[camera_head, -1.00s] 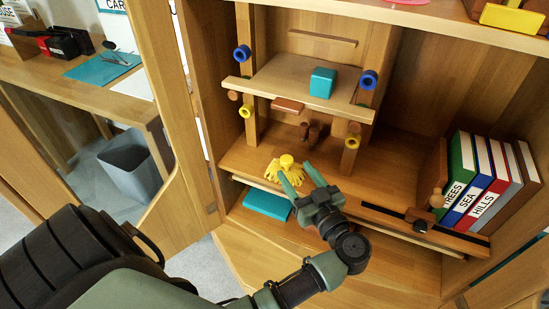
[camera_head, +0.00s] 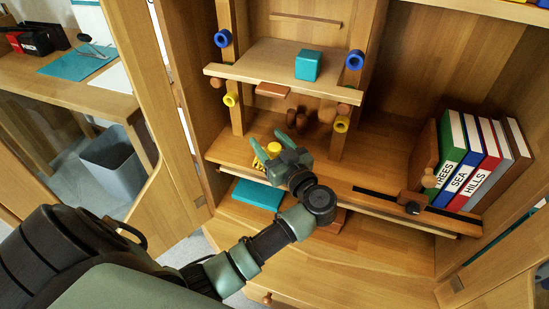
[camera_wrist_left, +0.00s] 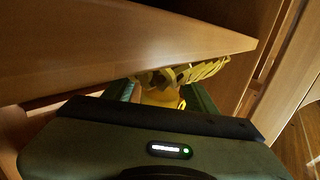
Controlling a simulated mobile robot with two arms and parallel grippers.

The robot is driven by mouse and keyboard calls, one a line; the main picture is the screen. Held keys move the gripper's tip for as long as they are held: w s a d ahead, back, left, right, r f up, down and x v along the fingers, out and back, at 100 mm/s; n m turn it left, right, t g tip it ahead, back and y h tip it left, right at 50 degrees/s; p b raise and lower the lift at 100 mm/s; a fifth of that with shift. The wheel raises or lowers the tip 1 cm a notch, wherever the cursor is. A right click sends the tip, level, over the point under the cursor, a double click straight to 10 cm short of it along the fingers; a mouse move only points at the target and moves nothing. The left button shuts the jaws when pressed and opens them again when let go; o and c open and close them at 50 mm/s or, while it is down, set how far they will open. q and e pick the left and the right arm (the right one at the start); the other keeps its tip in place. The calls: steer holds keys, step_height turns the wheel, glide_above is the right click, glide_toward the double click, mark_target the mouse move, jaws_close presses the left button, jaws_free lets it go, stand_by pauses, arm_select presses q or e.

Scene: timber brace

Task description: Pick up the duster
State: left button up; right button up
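The duster is yellow, with a fringed head and a rounded knob-like end (camera_head: 274,148). It lies on the cabinet's lower shelf near the front edge, left of the middle. My left gripper (camera_head: 272,143) is at the duster, and its body hides much of it from the head. In the left wrist view the yellow knob end (camera_wrist_left: 161,96) sits between the two green fingers, with the fringe (camera_wrist_left: 200,70) beyond. The fingers stand apart on either side; I cannot tell whether they touch it. My right gripper is not in view.
An upper shelf (camera_head: 270,65) with a teal cube (camera_head: 308,65) stands above, on posts with blue and yellow rings. A teal item (camera_head: 257,194) lies below the duster's shelf. Books (camera_head: 470,160) stand at the right. A wooden board (camera_wrist_left: 110,45) is close to the gripper in the wrist view.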

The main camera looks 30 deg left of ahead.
arm_select(q)
jaws_close()
steer(key=shift+r, duration=0.1)
